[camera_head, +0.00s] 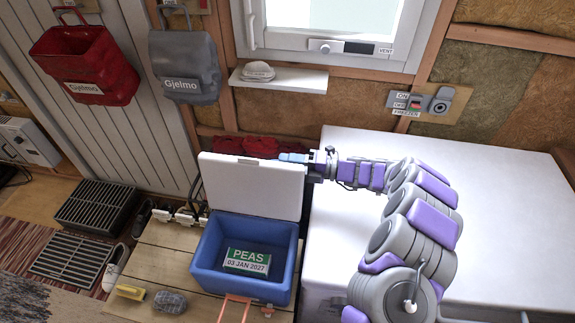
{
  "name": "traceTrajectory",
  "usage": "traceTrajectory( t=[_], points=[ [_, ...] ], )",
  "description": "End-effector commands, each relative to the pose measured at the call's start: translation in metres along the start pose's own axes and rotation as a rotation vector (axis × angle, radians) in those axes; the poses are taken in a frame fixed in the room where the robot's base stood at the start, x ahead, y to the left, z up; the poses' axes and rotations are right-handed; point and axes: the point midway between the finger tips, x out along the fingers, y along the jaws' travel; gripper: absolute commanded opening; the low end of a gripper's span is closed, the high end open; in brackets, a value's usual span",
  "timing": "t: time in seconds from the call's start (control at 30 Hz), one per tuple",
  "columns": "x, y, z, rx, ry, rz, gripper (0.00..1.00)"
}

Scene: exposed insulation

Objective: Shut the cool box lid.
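The cool box (240,279) is blue and stands on a wooden surface, with a green and white PEAS packet (247,261) inside. Its white lid (250,185) stands up, open, along the box's back edge. My gripper (285,157) comes in from the right, with its blue fingertips at the lid's top edge near the right corner. I cannot tell whether the fingertips touch the lid or whether the fingers are apart.
A white chest-like unit (485,215) lies beneath my arm to the right. A wall shelf (278,80), red items (245,146) and hanging bags (88,62) are behind. A yellow-handled brush (130,293) and grey sponge-like object (170,301) lie in front left of the box.

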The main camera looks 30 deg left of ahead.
Motion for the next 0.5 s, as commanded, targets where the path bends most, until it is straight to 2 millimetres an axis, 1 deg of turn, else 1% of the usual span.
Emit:
traceTrajectory(
  t=[0.1, 0.33, 0.37, 0.5],
  points=[
    [0.0046, -0.0002, 0.0001, 0.000, 0.000, 0.000, 0.38],
    [0.0054, 0.0000, 0.0002, 0.000, 0.001, -0.001, 0.38],
    [0.0053, 0.0001, 0.0002, 0.000, 0.001, -0.001, 0.36],
    [0.0050, 0.0001, 0.0001, 0.000, 0.001, 0.000, 0.23]
  ],
)
